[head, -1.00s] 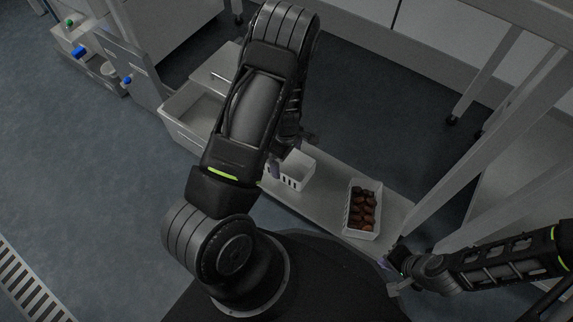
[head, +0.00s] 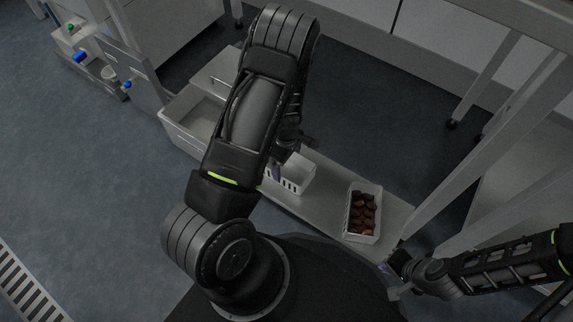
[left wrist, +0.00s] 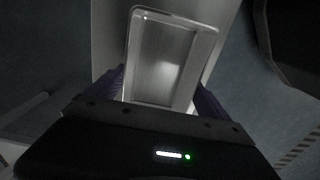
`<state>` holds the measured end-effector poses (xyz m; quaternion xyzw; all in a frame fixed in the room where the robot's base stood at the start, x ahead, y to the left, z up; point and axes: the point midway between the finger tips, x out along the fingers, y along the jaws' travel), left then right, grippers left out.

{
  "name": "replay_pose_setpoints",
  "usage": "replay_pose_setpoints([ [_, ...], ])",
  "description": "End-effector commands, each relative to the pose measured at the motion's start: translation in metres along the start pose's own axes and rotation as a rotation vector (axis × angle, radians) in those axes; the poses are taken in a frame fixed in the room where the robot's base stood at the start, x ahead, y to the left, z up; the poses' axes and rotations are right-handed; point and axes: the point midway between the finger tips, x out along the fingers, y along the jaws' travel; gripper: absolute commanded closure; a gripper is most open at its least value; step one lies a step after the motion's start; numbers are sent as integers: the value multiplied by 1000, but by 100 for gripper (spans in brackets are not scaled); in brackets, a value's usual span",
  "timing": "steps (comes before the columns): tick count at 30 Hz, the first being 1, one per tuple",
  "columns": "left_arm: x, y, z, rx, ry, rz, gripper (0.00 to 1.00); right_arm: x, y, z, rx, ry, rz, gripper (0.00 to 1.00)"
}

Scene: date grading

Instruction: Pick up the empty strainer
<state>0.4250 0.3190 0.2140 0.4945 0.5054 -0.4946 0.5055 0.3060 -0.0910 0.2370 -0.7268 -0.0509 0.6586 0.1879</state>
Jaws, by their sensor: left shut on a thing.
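The empty strainer (head: 299,177) is a white box with slotted sides, in the middle of the head view. My left gripper (head: 276,171) is at its left side, with a purple finger against the wall; my own arm hides part of both. In the left wrist view the strainer (left wrist: 163,62) lies between the two purple fingers (left wrist: 160,100), its inside bare. The left gripper is shut on it. Whether its bottom touches the bench is unclear. My right gripper (head: 389,269) is low at the right, by the bench's near end; its opening is too small to judge.
A white slotted box of brown dates (head: 346,228) stands to the right on the narrow grey bench (head: 320,208). A larger pale bin (head: 176,124) stands at the upper left. Grey table legs (head: 480,165) rise at the right. Bare bench lies between the strainer and the date box.

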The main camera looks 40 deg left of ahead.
Motion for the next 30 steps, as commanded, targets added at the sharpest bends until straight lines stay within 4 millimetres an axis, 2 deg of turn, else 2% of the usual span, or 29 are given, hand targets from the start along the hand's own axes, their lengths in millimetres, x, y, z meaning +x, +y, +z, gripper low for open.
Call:
replay_pose_setpoints([
  [5,-21,1,0,1,1,2,58,-12,-4,0,0,-4,0,100],
  [12,-69,1,0,2,0,2,58,-36,-11,2,-2,-16,0,100],
  [16,-89,1,0,2,0,1,58,-46,-14,4,-3,-23,-1,100],
  [21,-100,0,0,-1,0,0,58,-49,-16,5,-4,-27,-2,100],
  [30,-99,0,0,0,0,0,58,-48,-16,6,-4,-27,-2,100],
])
